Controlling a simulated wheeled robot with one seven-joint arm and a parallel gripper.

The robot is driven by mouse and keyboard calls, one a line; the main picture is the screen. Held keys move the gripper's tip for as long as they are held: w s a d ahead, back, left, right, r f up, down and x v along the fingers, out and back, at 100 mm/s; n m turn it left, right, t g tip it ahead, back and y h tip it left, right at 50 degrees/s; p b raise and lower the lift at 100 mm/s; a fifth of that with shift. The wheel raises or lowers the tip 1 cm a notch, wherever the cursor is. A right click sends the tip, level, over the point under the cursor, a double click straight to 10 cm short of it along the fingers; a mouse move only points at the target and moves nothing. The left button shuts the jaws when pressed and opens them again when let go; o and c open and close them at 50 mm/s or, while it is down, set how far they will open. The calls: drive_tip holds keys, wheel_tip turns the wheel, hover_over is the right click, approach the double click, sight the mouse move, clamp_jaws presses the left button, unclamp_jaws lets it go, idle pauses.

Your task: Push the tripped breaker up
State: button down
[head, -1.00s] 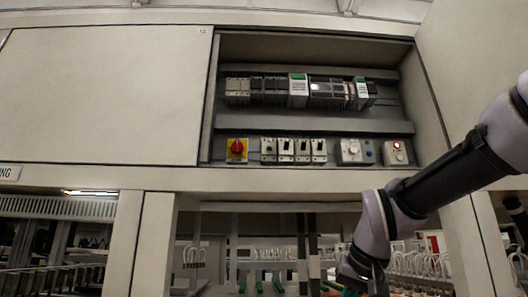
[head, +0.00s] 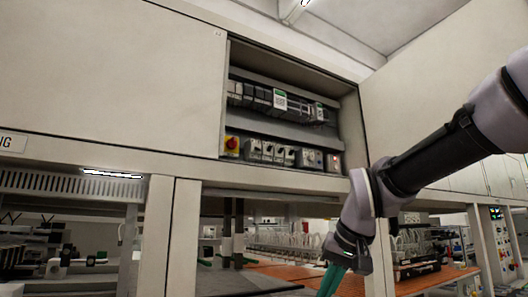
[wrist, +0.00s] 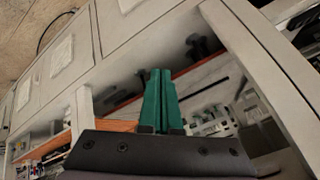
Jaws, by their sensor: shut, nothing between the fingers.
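A row of several white breakers with dark levers (head: 267,151) sits in the lower part of the open cabinet (head: 344,118) in the head view. The levers are too small to tell which one is tripped. My gripper (head: 329,287) hangs below and to the right of the breakers, well apart from them, with its green fingers pointing down. In the wrist view my gripper (wrist: 160,75) shows its two green fingers together, shut and empty. The breakers do not clearly show in the wrist view.
A red and yellow rotary switch (head: 232,146) is left of the breakers. A panel with a red light (head: 333,162) is at their right. A rail of dark modules (head: 256,95) runs above. Below are an orange-brown bench top (head: 290,272) and cabinet posts.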

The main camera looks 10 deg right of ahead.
drive_tip(key=shift+s, duration=0.15)
drive_tip(key=w+a+r+m+t+y, duration=0.25)
drive_tip(key=w+r+m, duration=0.35)
drive_tip(key=w+r, duration=0.3)
drive_tip(key=w+a+r+m+t+y, duration=0.2)
drive_tip(key=w+a+r+m, duration=0.4)
drive_tip(key=r, duration=0.5)
drive_tip(key=w+d+r+m+t, duration=0.3)
drive_tip(key=w+r+m, duration=0.5)
drive_tip(key=r, duration=0.1)
drive_tip(key=w+d+r+m+t, duration=0.3)
drive_tip(key=w+r+m, duration=0.4)
drive_tip(key=r, duration=0.3)
drive_tip(key=shift+w+m+t, duration=0.4)
drive_tip(key=shift+m+t, duration=0.15)
drive_tip(key=shift+m, duration=0.15)
